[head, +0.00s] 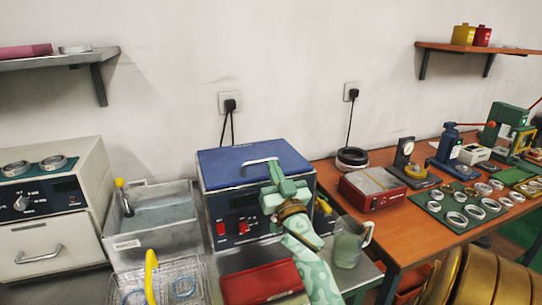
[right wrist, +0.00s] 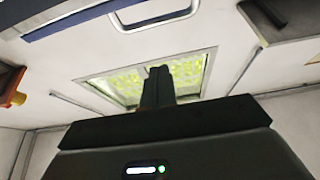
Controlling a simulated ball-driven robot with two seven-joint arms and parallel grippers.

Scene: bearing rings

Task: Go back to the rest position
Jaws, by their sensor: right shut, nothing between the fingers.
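My right gripper (head: 284,187) shows in the head view in front of the blue-lidded machine (head: 255,165). It points up near the lid's handle (head: 261,160), and the picture does not show whether it touches the machine. Its fingers are together in the right wrist view (right wrist: 158,88), with nothing between them. My right arm comes up from the bottom of the head view, mint green with pale spots. My left gripper is in neither view.
A metal tank (head: 152,222) and a wire basket (head: 160,284) stand left of the machine. A clear jug (head: 349,243) stands close right of my arm. A red box (head: 262,284) lies in front. The wooden bench (head: 402,226) holds bearing rings on a green mat (head: 437,208).

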